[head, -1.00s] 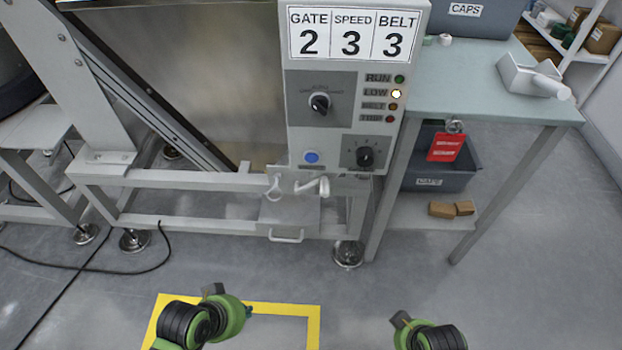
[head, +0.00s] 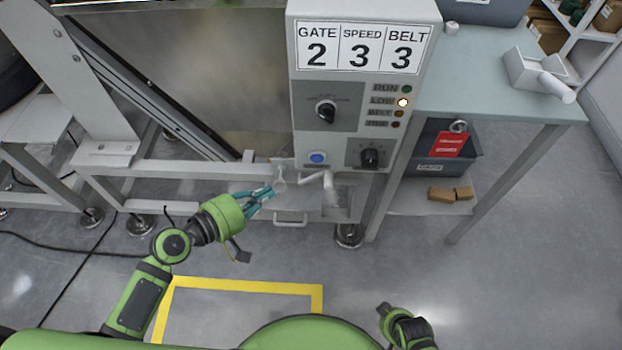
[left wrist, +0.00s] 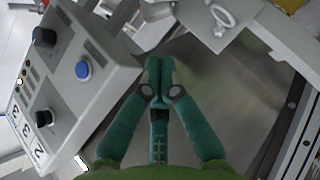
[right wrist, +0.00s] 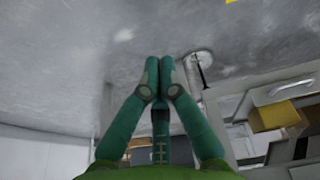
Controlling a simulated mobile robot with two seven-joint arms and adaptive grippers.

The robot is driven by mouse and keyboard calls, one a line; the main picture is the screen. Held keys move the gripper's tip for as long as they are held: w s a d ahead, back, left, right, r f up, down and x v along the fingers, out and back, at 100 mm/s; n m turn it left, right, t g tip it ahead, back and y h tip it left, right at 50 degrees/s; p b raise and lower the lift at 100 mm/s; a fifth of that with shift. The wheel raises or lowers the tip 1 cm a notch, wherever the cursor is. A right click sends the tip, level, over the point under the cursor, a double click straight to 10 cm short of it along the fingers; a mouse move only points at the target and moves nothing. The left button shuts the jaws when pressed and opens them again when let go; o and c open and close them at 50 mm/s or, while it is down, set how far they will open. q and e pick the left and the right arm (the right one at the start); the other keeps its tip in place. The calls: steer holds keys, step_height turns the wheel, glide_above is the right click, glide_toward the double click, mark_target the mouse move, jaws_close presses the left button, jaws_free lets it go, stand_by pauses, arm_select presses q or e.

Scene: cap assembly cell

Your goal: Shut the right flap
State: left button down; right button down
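Below the control box, a grey outlet housing (head: 290,205) carries a ring handle (head: 280,180) on its left and a pale crank-shaped lever (head: 312,179) on its right. Beside the lever is a dark recess (head: 338,197); I cannot tell which part is the right flap or how far open it is. My left gripper (head: 268,190) is at the ring handle, left of the lever; contact is unclear. In the left wrist view its fingers (left wrist: 160,65) are together and empty, with the ring handle (left wrist: 222,17) beyond to the right. My right gripper's fingers (right wrist: 160,65) are together over bare floor.
The control box (head: 365,95) with knobs and a blue button (head: 317,157) stands just above the outlet. The frame rail (head: 200,172) runs left of it. A table (head: 490,85) with a caps bin (head: 445,165) below stands at right.

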arm_select(q)
steer(key=s+d+f+b+x, duration=0.1)
steer(key=s+d+x, duration=0.1)
steer(key=x, duration=1.1)
arm_select(e)
steer(key=shift+s+a+r+g, duration=0.1)
steer(key=shift+s+r+g, duration=0.2)
steer(key=shift+s+r, duration=0.1)
arm_select(q)
steer(key=shift+s+a+r, duration=0.1)
arm_select(e)
steer(key=shift+w+r, duration=0.1)
arm_select(q)
steer(key=shift+d+m+p, duration=0.25)
steer(key=shift+m+p, duration=0.05)
steer(key=shift+p, duration=0.4)
arm_select(e)
steer(key=shift+w+f+t, duration=0.4)
steer(key=shift+f, duration=0.1)
